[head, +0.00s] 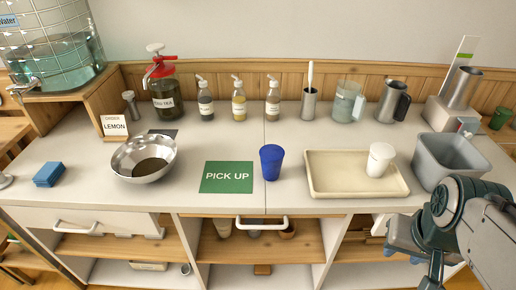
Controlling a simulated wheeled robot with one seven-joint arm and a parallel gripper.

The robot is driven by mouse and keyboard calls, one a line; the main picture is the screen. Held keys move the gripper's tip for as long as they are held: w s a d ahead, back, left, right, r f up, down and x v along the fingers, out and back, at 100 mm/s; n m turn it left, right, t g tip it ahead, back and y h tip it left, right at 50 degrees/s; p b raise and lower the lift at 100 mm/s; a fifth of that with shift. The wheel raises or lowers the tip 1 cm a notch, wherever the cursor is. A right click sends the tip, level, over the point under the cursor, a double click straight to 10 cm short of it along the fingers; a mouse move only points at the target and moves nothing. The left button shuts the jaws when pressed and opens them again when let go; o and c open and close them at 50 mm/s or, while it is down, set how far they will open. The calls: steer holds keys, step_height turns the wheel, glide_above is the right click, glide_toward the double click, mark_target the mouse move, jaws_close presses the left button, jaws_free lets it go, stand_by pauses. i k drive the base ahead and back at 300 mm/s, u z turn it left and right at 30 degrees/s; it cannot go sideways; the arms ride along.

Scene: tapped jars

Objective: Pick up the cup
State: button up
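A blue cup (271,163) stands upright on the white counter, just right of the green PICK UP mat (227,177). A white cup (380,159) stands in the right part of the cream tray (325,179). My gripper (408,243) is at the lower right, in front of the counter's edge and apart from both cups. Its fingers are only partly seen, so I cannot tell whether they are open or shut.
A steel bowl (144,159) and blue sponges (48,174) are at the left. A grey bin (449,162) stands right of the tray. Bottles, a red-topped tea jar (164,91) and jugs line the back.

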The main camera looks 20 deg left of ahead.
mark_target(272, 156)
steer(key=u, duration=1.05)
